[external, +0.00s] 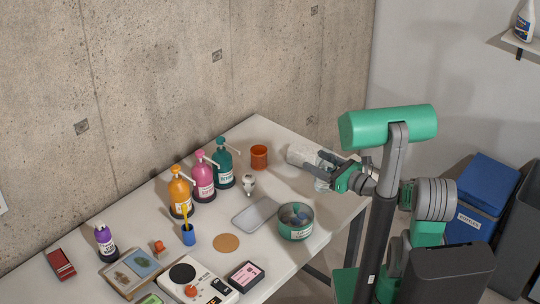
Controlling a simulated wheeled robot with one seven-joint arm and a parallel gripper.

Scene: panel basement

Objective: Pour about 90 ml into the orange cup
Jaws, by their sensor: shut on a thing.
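The orange cup (259,157) stands upright near the back edge of the white table, by the concrete wall. My gripper (318,166) is at the table's right end, to the right of the cup and apart from it. It is shut on a pale, whitish vessel (297,154) that points left towards the cup. A gap shows between this vessel and the cup. The fingers partly hide the vessel, and its exact shape and contents cannot be told. No liquid stream is visible.
Teal (223,165), pink (203,178) and orange (180,192) pump bottles stand left of the cup. A green pot (296,222) and a grey tray (254,214) lie in front. A small silvery object (249,184) stands between the tray and the cup.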

